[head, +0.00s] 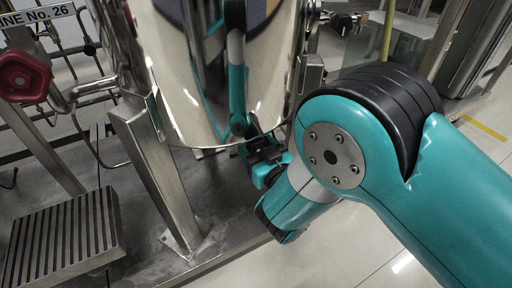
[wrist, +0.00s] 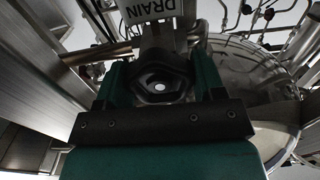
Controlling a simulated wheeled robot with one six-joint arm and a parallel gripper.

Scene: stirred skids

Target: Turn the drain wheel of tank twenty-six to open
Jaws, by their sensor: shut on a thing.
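The polished steel tank (head: 205,75) stands in the middle of the head view, with a sign ending "NE No. 26" (head: 38,14) at the upper left. My gripper (head: 262,155) is under the tank's lower right side. In the wrist view, its two teal fingers stand on either side of the dark drain wheel (wrist: 160,76), which has a bright centre, and are shut on it. A label reading DRAIN (wrist: 150,10), upside down, hangs just beyond the wheel. In the head view my gripper and arm hide the wheel.
A red handwheel (head: 24,77) on a pipe is at the left. A steel leg (head: 158,175) of the skid and a slatted step (head: 62,240) stand below it. Another valve (head: 343,22) is at the upper right. Floor at the lower middle is clear.

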